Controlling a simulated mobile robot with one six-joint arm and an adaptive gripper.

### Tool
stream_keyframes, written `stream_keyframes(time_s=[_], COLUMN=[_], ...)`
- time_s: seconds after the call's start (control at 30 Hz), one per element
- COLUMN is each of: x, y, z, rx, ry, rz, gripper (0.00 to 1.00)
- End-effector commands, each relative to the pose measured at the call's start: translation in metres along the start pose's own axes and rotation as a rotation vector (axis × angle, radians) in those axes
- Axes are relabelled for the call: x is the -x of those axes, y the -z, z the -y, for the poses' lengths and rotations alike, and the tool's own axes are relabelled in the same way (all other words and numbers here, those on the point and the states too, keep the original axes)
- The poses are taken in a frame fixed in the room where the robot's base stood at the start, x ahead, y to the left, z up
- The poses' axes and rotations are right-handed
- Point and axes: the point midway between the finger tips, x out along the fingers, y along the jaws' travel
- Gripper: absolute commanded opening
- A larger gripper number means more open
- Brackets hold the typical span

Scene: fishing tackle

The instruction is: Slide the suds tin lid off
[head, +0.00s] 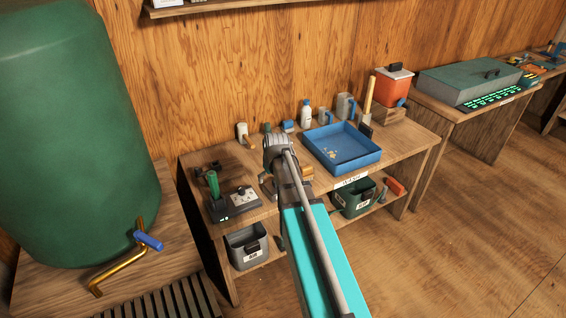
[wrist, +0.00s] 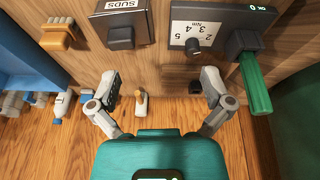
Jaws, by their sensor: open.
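The suds tin (wrist: 120,30) is a dark grey box at the top of the wrist view, with the white SUDS label (wrist: 121,5) on it and a dark raised block (wrist: 120,38) on its top. The lid's edges are hard to make out. In the head view the tin is mostly or wholly hidden behind my arm. My gripper (wrist: 160,76) is open and empty, its two fingers spread wide over bare bench top. It is apart from the tin, which lies above the left finger in the wrist view.
Beside the tin stands a dial box (wrist: 205,32) with a green handle (wrist: 255,80). An orange-brown brush (wrist: 59,34) lies on the other side. A blue tray (head: 341,147) fills the bench's right part. Bottles and a small wooden-handled item (wrist: 141,102) stand along the wall.

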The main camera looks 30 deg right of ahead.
Motion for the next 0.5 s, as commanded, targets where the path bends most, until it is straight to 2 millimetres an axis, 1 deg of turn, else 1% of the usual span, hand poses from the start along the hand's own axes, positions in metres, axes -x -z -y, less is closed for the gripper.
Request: stream_keyframes(time_s=[0.03,0.1,0.2,0.3,0.5], x=[-0.002,-0.003,-0.004,-0.004,-0.004], y=[0.013,0.022,0.03,0.033,0.033], z=[-0.021,-0.039,-0.058,-0.067,-0.069], rx=[0.002,0.011,0.021,0.026,0.028], ry=[-0.01,-0.022,-0.035,-0.043,-0.045], rz=[-0.021,-0.046,-0.071,-0.084,-0.088], gripper=[1.0,1.0,1.0,1.0,1.0])
